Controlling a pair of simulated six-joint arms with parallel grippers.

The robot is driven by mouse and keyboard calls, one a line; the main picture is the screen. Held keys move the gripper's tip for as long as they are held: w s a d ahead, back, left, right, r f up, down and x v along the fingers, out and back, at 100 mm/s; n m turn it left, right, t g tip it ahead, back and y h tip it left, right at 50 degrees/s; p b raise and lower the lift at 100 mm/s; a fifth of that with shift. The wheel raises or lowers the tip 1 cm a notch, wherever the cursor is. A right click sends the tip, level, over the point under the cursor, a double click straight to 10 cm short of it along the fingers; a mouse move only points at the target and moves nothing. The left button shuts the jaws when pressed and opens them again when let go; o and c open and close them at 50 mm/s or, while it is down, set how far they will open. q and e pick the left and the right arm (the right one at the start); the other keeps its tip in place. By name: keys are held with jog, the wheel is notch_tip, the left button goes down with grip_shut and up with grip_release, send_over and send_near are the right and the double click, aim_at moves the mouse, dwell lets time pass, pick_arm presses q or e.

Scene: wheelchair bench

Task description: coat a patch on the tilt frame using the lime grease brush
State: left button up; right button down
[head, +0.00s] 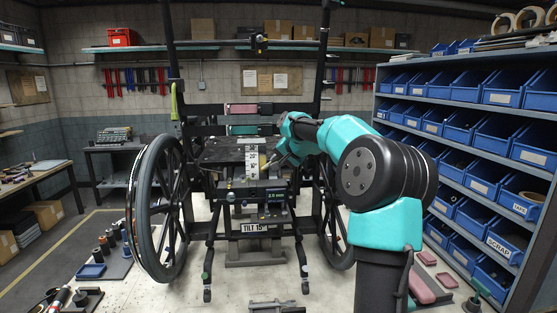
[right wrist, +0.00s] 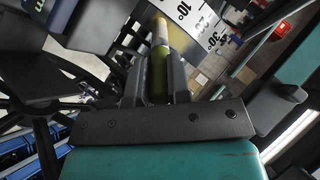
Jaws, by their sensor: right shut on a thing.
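My right gripper (head: 279,160) reaches in from the right to the middle of the wheelchair tilt frame (head: 265,194), beside its pale degree scale (head: 252,163). In the right wrist view my right gripper (right wrist: 159,72) is shut on the lime grease brush (right wrist: 159,78), whose green handle stands between the fingers. A pale band and a tan end (right wrist: 160,28) show beyond the fingertips. The scale (right wrist: 197,28) is close to the brush's right there. I cannot tell whether the brush touches the frame. No grease patch can be made out. My left gripper is not in view.
Large wheels (head: 157,208) flank the frame, and dark uprights (head: 172,60) rise behind it. A rack of blue bins (head: 498,93) stands at the right. Small bottles and a blue tray (head: 91,271) are on the left of the pale surface.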

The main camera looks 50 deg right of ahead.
jog(key=shift+r, duration=0.1)
jog(key=shift+w+d+r, duration=0.1)
jog(key=shift+d+r, duration=0.3)
jog(key=shift+r, duration=0.35)
jog(key=shift+w+d+r, duration=0.1)
jog(key=shift+d+r, duration=0.3)
jog(key=shift+r, duration=0.3)
jog(key=shift+w+a+f, duration=0.1)
jog(key=shift+a, duration=0.05)
jog(key=shift+w+a, duration=0.45)
jog(key=shift+w, duration=0.05)
jog(key=shift+s+d, duration=0.55)
jog(key=shift+s, duration=0.05)
jog(key=shift+w+a, duration=0.1)
